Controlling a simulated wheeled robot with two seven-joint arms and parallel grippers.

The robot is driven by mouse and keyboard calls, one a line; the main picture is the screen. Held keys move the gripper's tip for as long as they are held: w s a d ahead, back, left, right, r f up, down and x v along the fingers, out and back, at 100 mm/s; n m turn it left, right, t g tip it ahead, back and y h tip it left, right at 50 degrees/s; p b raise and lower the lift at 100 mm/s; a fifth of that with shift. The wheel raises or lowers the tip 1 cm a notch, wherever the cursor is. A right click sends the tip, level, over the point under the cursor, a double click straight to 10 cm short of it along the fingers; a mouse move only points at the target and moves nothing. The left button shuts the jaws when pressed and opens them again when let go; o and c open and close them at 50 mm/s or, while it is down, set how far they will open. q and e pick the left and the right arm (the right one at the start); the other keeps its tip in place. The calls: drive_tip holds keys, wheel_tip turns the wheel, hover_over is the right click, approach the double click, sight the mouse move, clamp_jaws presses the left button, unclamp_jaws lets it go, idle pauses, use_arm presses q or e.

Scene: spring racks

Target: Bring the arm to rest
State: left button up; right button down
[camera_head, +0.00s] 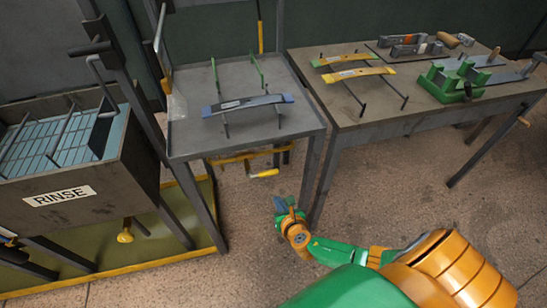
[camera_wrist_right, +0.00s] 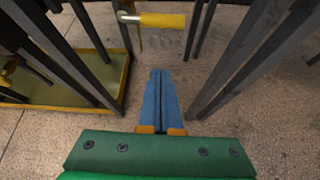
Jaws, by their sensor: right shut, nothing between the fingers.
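My right arm (camera_head: 340,252) is green and orange and comes in from the bottom right of the head view. In the right wrist view the right gripper's blue fingers (camera_wrist_right: 160,85) lie together, shut and empty, pointing at the floor between table legs. My left gripper is in neither view.
A grey table (camera_head: 190,140) holds a blue leaf spring (camera_head: 247,104) on a rack. The right table (camera_head: 350,115) holds yellow springs (camera_head: 345,60) and a green vise (camera_head: 453,82). A RINSE tank (camera_head: 90,190) stands left. A yellow handle (camera_wrist_right: 162,20) is near the fingers.

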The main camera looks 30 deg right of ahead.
drive_tip(key=s+f+m+g, duration=0.5)
drive_tip(key=s+f+m, duration=0.4)
drive_tip(key=s, duration=0.1)
drive_tip(key=s+a+f+m+g+y, duration=0.1)
drive_tip(key=s+a+f+m+g, duration=0.1)
drive_tip(key=s+m, duration=0.5)
drive_tip(key=s+a+f+m+g, duration=0.1)
drive_tip(key=s+f+m, duration=0.2)
drive_tip(key=s+m, duration=0.4)
drive_tip(key=s+a+f+m+g+y, duration=0.1)
drive_tip(key=s+a+f+m+g, duration=0.1)
drive_tip(key=s+m, duration=0.4)
drive_tip(key=s+f, duration=0.1)
drive_tip(key=s, duration=0.2)
drive_tip(key=shift+a+f+m+g+y, duration=0.3)
drive_tip(key=shift+f+m, duration=0.05)
drive_tip(key=shift+m, duration=0.05)
